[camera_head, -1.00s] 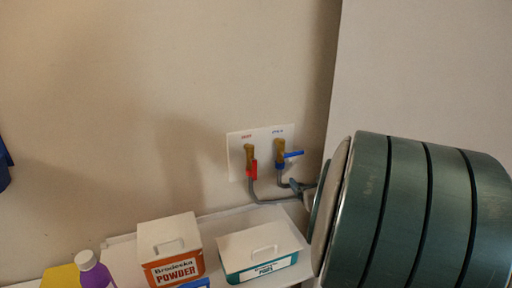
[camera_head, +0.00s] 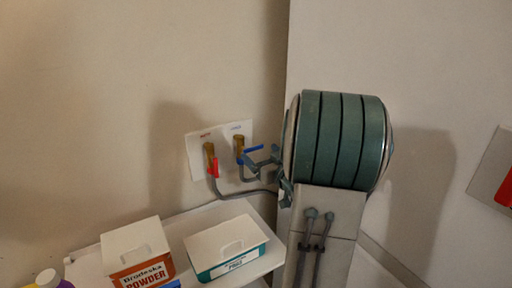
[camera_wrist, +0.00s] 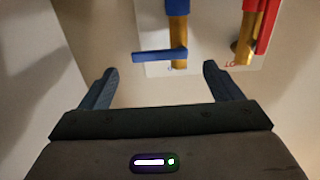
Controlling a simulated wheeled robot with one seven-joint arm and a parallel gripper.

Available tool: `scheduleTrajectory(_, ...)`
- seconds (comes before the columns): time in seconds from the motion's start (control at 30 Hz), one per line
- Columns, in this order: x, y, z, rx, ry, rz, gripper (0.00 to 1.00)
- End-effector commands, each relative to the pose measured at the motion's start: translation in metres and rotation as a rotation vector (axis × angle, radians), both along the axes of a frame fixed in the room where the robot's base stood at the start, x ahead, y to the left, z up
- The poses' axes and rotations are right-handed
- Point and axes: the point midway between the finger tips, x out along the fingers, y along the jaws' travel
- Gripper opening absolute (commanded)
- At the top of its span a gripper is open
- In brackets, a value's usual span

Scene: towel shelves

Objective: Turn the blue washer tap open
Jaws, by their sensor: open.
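The blue tap handle (camera_head: 253,149) sits on a brass valve (camera_head: 239,143) at the right of a white wall plate (camera_head: 196,165). It points right, crosswise to its upright valve. In the wrist view the blue handle (camera_wrist: 158,56) lies crosswise, just beyond and between the fingertips. My gripper (camera_wrist: 160,69) is open and empty, one finger to each side of it. No contact shows. In the head view my arm comes from the right and my fingers overlap the area by the handle, so the exact gap is hard to tell.
A red tap (camera_head: 214,167) stands left of the blue one. Grey hoses (camera_head: 232,196) hang below the taps. A white shelf (camera_head: 262,213) below holds a powder box (camera_head: 136,252), a teal-and-white box (camera_head: 226,247) and a purple bottle at the lower left edge.

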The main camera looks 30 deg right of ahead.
Motion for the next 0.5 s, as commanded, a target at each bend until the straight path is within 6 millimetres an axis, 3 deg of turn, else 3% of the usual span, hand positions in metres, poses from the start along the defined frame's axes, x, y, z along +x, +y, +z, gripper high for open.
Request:
scheduleTrajectory(0.2, 0.03, -0.001, 0.001, 0.0, 0.0, 0.001, 0.85)
scheduleTrajectory(0.5, 0.037, -0.002, 0.0, 0.0, 0.0, 0.0, 0.85)
